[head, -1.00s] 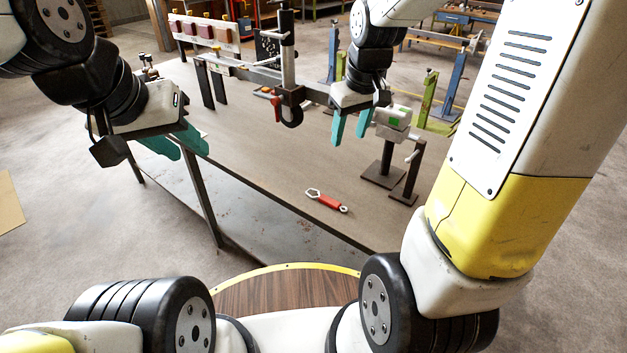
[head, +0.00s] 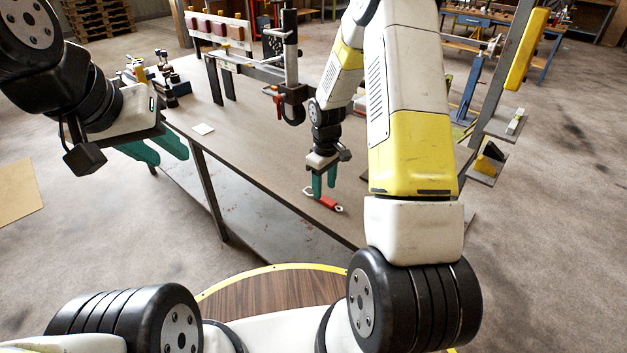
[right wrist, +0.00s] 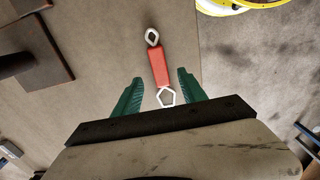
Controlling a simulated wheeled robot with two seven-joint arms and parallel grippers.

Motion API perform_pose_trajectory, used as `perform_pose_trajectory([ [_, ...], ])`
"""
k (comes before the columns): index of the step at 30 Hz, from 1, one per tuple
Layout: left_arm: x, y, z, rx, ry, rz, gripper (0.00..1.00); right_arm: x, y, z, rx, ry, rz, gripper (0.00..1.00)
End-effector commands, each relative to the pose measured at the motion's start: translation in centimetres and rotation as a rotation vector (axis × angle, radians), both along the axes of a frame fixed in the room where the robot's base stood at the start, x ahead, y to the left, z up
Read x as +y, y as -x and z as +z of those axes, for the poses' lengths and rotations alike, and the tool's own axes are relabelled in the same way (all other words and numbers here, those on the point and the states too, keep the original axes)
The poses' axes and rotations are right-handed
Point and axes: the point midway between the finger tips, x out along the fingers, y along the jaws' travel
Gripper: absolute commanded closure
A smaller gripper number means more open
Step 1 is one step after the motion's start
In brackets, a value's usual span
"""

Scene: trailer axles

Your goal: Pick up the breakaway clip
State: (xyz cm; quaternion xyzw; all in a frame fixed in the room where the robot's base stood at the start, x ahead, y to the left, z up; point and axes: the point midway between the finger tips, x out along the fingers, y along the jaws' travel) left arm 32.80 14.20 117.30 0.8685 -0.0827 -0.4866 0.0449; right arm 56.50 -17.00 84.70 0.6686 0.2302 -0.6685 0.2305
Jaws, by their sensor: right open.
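The breakaway clip has a red body with pale metal loops at both ends. In the head view the clip (head: 328,203) lies on the table near its front edge. My right gripper (head: 324,196) is open, pointing down just over the clip, with its green fingers partly covering it. In the right wrist view the clip (right wrist: 158,66) lies lengthwise, its near loop between the open fingers of the right gripper (right wrist: 160,95). I cannot tell whether the fingers touch it. My left gripper (head: 168,158) is at the left, beyond the table's front edge, its green fingers apart and empty.
The brown table (head: 255,150) is clear around the clip. A metal stand (head: 291,60) with a hook rises from the table behind. A dark plate (right wrist: 35,60) shows in the right wrist view.

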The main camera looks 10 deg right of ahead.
Motion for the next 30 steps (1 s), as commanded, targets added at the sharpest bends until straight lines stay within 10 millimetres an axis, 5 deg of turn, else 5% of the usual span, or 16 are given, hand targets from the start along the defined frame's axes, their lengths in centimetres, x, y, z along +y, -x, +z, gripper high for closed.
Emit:
perform_pose_trajectory([
  [6,0.0,0.0,0.0,0.000,0.000,0.000,0.66,0.0,0.2,-3.1,0.003,0.000,-0.001,0.51],
  [15,0.0,0.0,0.0,0.000,0.000,0.000,0.66,-0.1,0.2,-3.5,0.000,0.000,-0.001,0.51],
  [23,0.0,0.0,0.0,0.000,0.000,0.000,0.66,-0.1,0.2,-3.5,0.000,0.000,-0.001,1.00],
  [30,0.0,0.0,0.0,0.000,0.000,0.000,0.66,0.0,0.2,-3.4,0.000,0.000,-0.001,1.00],
])
